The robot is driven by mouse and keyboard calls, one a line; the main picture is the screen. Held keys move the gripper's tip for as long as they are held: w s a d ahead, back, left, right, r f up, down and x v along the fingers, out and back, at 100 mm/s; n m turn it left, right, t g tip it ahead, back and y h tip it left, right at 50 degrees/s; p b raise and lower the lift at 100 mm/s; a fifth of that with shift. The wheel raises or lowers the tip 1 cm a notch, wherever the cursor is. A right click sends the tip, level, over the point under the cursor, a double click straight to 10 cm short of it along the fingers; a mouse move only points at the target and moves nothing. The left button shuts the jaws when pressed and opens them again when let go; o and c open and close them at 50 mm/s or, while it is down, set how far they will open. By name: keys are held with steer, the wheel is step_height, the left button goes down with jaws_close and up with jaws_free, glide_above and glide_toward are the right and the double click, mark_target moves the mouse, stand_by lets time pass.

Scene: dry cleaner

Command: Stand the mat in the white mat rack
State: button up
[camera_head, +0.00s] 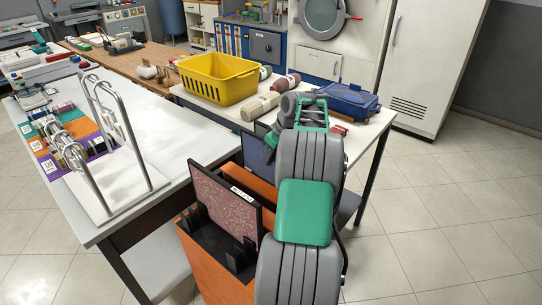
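The mat (225,199) is a thin, pinkish speckled panel with a dark edge and a small white label on top. It stands upright, slightly tilted, in a black slotted holder (207,236) on an orange body beside my arm. The white mat rack (125,196) is a white base with tall chrome hoops, on the near right part of the white table; the space between its hoops looks empty. My gripper (268,135) is folded down at the end of my grey and green arm, right of the mat and apart from it. Its fingers are mostly hidden.
Colored mats with rolls (62,135) lie left of the rack. Open tiled floor (450,215) is at right.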

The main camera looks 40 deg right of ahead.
steer(key=shift+o, duration=0.3)
steer(key=p+v, duration=0.2)
steer(key=v, duration=1)
steer(key=shift+r, duration=0.25)
steer(key=shift+g+y, duration=0.3)
steer(key=shift+g, duration=0.1)
steer(key=w+a, duration=0.1)
steer(key=a, duration=0.7)
steer(key=w+a+r, duration=0.1)
steer(key=a, duration=0.7)
steer(key=w+a, duration=0.2)
steer(key=a, duration=0.6)
steer(key=shift+w+r, duration=0.1)
steer(key=shift+r, duration=0.25)
steer(key=s+a+f+h+p, duration=0.1)
steer(key=s+a+f+p, duration=0.2)
steer(key=s+a, duration=1.3)
steer(key=a+f, duration=0.3)
steer(key=shift+s+f+m+g, duration=0.15)
steer(key=shift+s+m+g, duration=0.25)
